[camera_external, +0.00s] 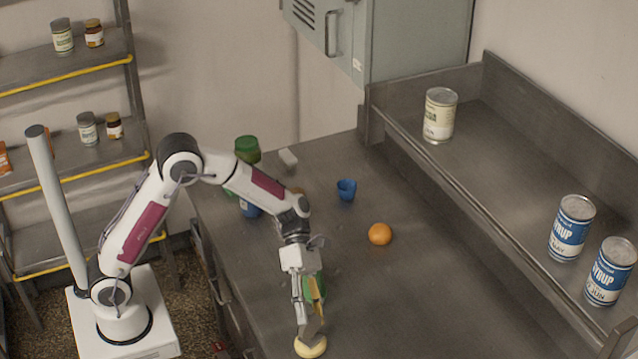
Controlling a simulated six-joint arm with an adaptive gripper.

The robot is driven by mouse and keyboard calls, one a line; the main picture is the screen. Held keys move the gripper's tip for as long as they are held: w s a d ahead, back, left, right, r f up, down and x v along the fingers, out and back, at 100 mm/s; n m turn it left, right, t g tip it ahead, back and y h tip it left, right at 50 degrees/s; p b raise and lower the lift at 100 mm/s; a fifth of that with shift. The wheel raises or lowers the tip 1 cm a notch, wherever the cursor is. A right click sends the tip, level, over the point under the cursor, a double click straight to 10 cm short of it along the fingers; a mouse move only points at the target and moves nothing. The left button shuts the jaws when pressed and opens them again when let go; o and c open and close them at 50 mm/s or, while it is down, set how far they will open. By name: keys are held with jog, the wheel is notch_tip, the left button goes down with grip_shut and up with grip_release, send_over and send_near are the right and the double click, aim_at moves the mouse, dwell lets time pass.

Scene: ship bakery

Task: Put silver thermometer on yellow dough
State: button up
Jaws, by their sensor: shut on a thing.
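The yellow dough (310,347) is a pale round piece on the steel counter at the bottom middle of the external view. My gripper (308,326) points down directly over the dough, with its tips at or just above its top. It is shut on a small grey thing that looks like the silver thermometer, which the fingers mostly hide. I cannot tell whether the thermometer touches the dough.
A green and yellow package (316,288) stands close behind my gripper, partly hidden. An orange (380,234), a blue cup (346,190) and a green-lidded jar (247,149) are farther back. The counter (440,300) is clear to the right, below a raised shelf with several cans.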

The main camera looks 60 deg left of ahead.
jog(key=o, duration=1.1)
jog(key=shift+r, duration=0.1)
jog(key=shift+a+r, duration=0.1)
jog(key=shift+a, duration=0.05)
jog(key=v, duration=1.1)
jog(key=shift+w+a+r, duration=0.15)
jog(key=shift+a+r, duration=0.05)
jog(key=shift+a, duration=0.1)
